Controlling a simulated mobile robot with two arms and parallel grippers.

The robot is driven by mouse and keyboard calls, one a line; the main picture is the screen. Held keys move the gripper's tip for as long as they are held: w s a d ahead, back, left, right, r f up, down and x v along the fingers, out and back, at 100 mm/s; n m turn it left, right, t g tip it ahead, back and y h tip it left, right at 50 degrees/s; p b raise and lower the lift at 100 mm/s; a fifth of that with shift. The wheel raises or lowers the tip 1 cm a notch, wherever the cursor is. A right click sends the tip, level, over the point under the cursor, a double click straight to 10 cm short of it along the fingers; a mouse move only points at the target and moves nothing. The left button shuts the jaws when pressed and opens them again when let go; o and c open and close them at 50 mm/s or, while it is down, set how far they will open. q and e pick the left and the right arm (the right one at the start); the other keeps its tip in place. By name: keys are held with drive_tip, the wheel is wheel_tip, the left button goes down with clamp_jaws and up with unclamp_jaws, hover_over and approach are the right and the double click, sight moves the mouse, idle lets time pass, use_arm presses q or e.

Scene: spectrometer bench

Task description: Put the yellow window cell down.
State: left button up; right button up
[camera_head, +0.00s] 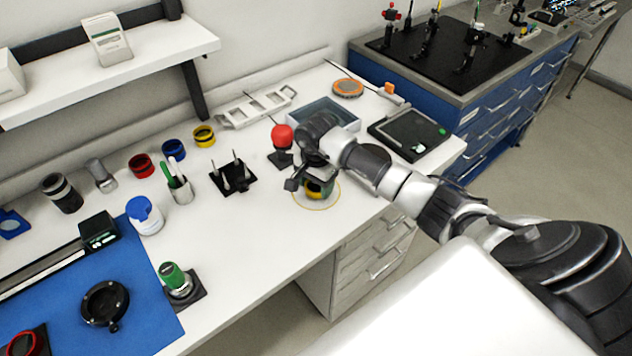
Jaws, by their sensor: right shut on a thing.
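My right gripper (312,172) reaches in from the right over the white bench and points down. It is shut on a dark round cell with a yellow band, the yellow window cell (320,190). The gripper hides the top of the cell. The cell is over a thin yellow circle (328,206) marked on the bench top. I cannot tell whether it touches the surface. My left gripper is not in view.
A red-topped item (282,140) stands close behind the gripper, and a black holder with pins (233,176) to its left. A blue-grey tray (345,120) and a black device (410,133) lie behind and right. The bench front between circle and green-topped item (174,278) is clear.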

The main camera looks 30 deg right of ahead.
sight(316, 185)
drive_tip(key=shift+f, duration=0.15)
drive_tip(key=o, duration=0.9)
drive_tip(key=shift+o, duration=0.2)
drive_tip(key=shift+r, duration=0.3)
wheel_tip(316, 185, up, 12)
drive_tip(key=b, duration=0.3)
drive_tip(key=shift+f, duration=0.15)
